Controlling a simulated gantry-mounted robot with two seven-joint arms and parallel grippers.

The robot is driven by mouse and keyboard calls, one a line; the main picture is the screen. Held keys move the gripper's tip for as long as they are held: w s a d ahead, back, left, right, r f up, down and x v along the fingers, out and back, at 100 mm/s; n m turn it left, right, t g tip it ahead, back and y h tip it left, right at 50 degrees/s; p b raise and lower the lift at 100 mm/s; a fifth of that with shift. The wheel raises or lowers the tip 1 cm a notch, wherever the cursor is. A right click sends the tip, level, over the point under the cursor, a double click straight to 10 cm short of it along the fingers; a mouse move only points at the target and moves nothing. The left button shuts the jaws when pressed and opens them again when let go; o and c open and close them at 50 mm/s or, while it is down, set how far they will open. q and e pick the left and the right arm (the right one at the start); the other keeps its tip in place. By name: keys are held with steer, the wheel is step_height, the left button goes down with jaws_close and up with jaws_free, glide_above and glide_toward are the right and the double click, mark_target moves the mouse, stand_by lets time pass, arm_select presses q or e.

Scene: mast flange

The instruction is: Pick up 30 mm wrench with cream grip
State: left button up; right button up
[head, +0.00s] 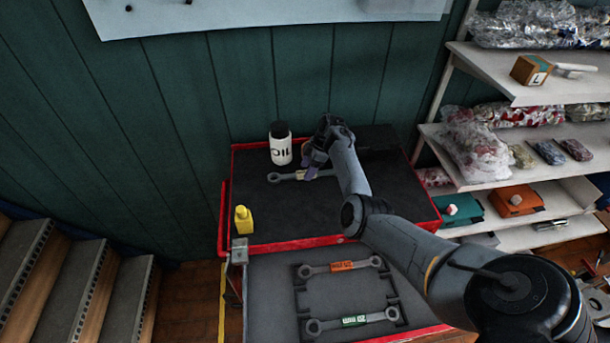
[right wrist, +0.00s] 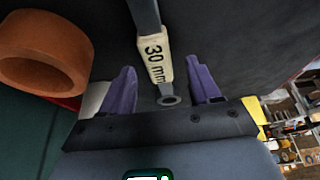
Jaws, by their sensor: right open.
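The wrench with the cream grip (head: 300,175) lies on the dark top of the red tool cart. Its grip reads "30 mm" in the right wrist view (right wrist: 155,60). My right gripper (head: 312,160) is over the right part of this wrench and covers its right end in the head view. In the right wrist view the purple fingers (right wrist: 162,85) are open. The wrench lies between them in the picture, with a gap on each side. Whether the fingers are down at the wrench's height is hard to tell. My left gripper is not in view.
A white oil bottle (head: 280,150) stands close behind the wrench; a yellow bottle (head: 243,220) stands front left. An orange ring (right wrist: 45,52) is near the gripper. The open drawer below holds an orange-grip wrench (head: 342,266) and a green-grip wrench (head: 353,321). Shelves (head: 500,75) stand right.

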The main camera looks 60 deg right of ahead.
steer(key=shift+w+a+f, duration=0.1)
steer(key=shift+w+f, duration=0.1)
steer(key=shift+f, duration=0.35)
steer(key=shift+c, duration=0.3)
jaws_close()
steer(key=shift+r, duration=0.15)
